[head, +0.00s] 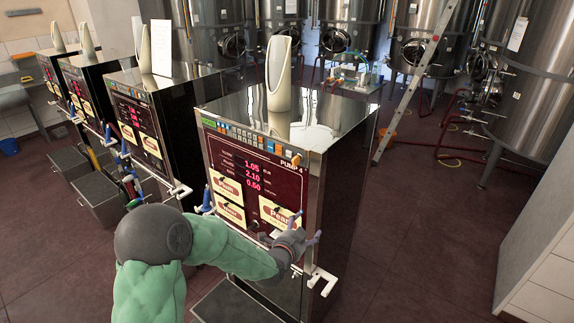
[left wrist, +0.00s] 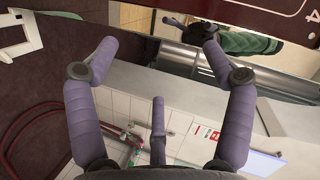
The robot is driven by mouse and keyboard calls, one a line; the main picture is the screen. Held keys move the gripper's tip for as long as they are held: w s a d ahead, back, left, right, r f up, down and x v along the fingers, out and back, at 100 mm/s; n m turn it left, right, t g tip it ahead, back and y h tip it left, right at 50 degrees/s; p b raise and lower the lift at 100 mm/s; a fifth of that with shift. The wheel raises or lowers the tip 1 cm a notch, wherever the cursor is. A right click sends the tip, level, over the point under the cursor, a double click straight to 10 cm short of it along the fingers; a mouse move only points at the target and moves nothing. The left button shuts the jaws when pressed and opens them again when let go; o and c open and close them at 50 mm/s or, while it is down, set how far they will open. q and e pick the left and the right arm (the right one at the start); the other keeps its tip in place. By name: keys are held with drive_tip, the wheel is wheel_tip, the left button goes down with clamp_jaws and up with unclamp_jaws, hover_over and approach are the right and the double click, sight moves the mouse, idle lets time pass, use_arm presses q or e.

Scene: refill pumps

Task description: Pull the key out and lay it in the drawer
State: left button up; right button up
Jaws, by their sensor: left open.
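My left gripper (head: 306,230) is at the lower right of the front panel of the pump marked PUMP 4 (head: 240,185), close to its right front edge. Its purple fingers are spread apart in the left wrist view (left wrist: 160,50), with nothing between them. The dark red panel shows at the top of that view, beyond the fingertips. I cannot make out a key in either view; the hand covers part of the lower panel. I cannot identify a drawer either. My right gripper is in neither view.
A white bracket (head: 321,280) sticks out below the hand; a white bracket also shows in the left wrist view (left wrist: 18,36). More pumps (head: 135,125) stand to the left. A ladder (head: 415,75) and steel tanks (head: 340,40) stand behind. Floor right of the pump is open.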

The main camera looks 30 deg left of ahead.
sight(295, 165)
use_arm(q)
drive_tip(key=a+r+m+t+y+p, duration=0.1)
drive_tip(key=a+r+m+t+p, duration=0.15)
drive_tip(key=r, duration=0.75)
drive_tip(key=a+r+m+t+y+p, duration=0.1)
drive_tip(key=a+r+p, duration=0.15)
drive_tip(key=r, duration=0.65)
drive_tip(key=shift+a+p+x, duration=0.2)
drive_tip(key=shift+p+x, duration=0.3)
drive_tip(key=shift+x, duration=1)
drive_tip(key=shift+a+p+x, duration=0.15)
drive_tip(key=shift+p+x, duration=0.35)
drive_tip(key=shift+x, duration=1.05)
drive_tip(key=shift+s, duration=0.1)
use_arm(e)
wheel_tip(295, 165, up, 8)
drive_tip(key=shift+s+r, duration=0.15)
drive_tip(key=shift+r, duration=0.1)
use_arm(q)
drive_tip(key=c, duration=1.6)
clamp_jaws()
drive_tip(key=shift+f, duration=0.1)
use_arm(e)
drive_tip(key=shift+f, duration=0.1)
use_arm(q)
drive_tip(key=shift+d+f+b, duration=0.1)
drive_tip(key=shift+f+b, duration=0.05)
drive_tip(key=shift+b, duration=0.4)
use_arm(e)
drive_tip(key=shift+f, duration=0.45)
